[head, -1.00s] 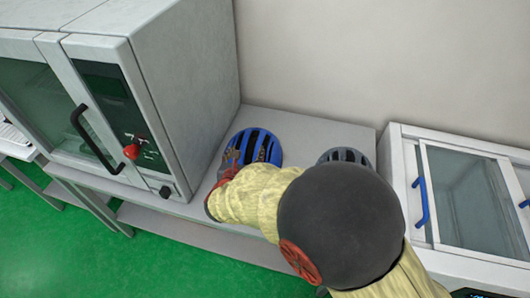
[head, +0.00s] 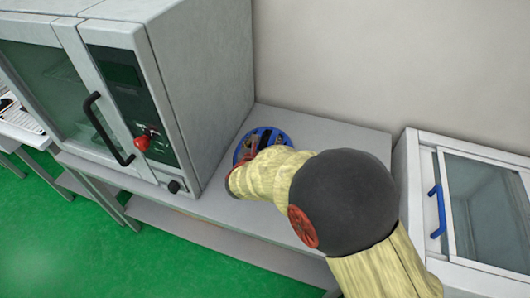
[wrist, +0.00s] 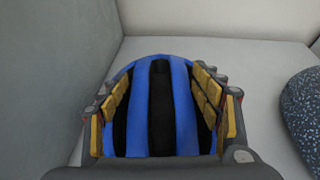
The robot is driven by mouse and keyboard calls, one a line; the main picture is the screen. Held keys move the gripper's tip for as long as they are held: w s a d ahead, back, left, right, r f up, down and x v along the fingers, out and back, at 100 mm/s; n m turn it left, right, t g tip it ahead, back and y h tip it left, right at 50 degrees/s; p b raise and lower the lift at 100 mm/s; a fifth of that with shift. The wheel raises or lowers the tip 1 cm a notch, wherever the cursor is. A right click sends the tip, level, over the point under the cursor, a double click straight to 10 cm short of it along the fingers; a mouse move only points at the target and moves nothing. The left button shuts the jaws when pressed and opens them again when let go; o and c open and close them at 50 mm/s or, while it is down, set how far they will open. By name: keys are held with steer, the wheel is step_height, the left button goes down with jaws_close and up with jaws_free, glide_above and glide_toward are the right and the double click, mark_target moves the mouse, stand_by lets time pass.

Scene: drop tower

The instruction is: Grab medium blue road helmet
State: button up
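The blue helmet (head: 277,133) with dark vents sits on the grey bench against the side of the big oven-like cabinet. In the wrist view the blue helmet (wrist: 183,95) fills the space between my fingers. My gripper (head: 246,156) is over it from the front, fingers spread wide with the yellow pads along its left and right sides. In the wrist view my gripper (wrist: 162,100) looks open around the helmet; firm contact of the pads is not clear. My forearm hides part of the helmet in the head view.
A dark speckled helmet (wrist: 303,115) is close on the right in the wrist view; my arm hides it in the head view. The grey cabinet (head: 205,80) stands close on the left. A glass-fronted case (head: 425,165) is at the right. The wall is behind the bench (head: 340,135).

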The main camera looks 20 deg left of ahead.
steer(key=shift+c, duration=1.1)
steer(key=c, duration=1.3)
